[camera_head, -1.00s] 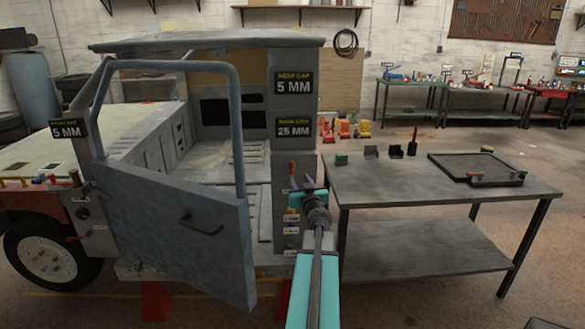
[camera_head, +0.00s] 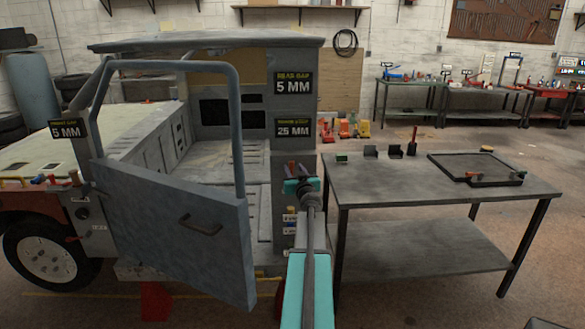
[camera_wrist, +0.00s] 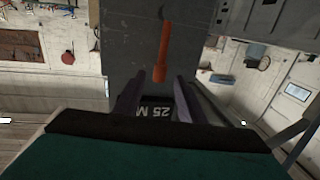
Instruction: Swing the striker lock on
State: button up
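An orange-red lever (camera_head: 292,169), which looks like the striker lock's handle, sits on the grey rear door pillar (camera_head: 281,220) of the cab; the gripper partly covers it in the head view. In the wrist view the lever (camera_wrist: 161,52) lies ahead of my gripper, in line with the gap between the fingers. My gripper (camera_wrist: 156,97) is open with its two dark fingers apart and nothing visibly held. In the head view my gripper (camera_head: 302,185) is close to the pillar. Whether a finger touches the lever I cannot tell.
The blue-grey door (camera_head: 175,225) stands swung open left of my arm. A sign reading 25 MM (camera_head: 293,127) is on the pillar above the lever. A metal table (camera_head: 400,183) with a black tray (camera_head: 455,163) and small parts stands close on the right.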

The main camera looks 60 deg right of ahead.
aim_at(292, 165)
jog(key=shift+x, duration=1.75)
jog(key=shift+s, duration=0.1)
grip_shut()
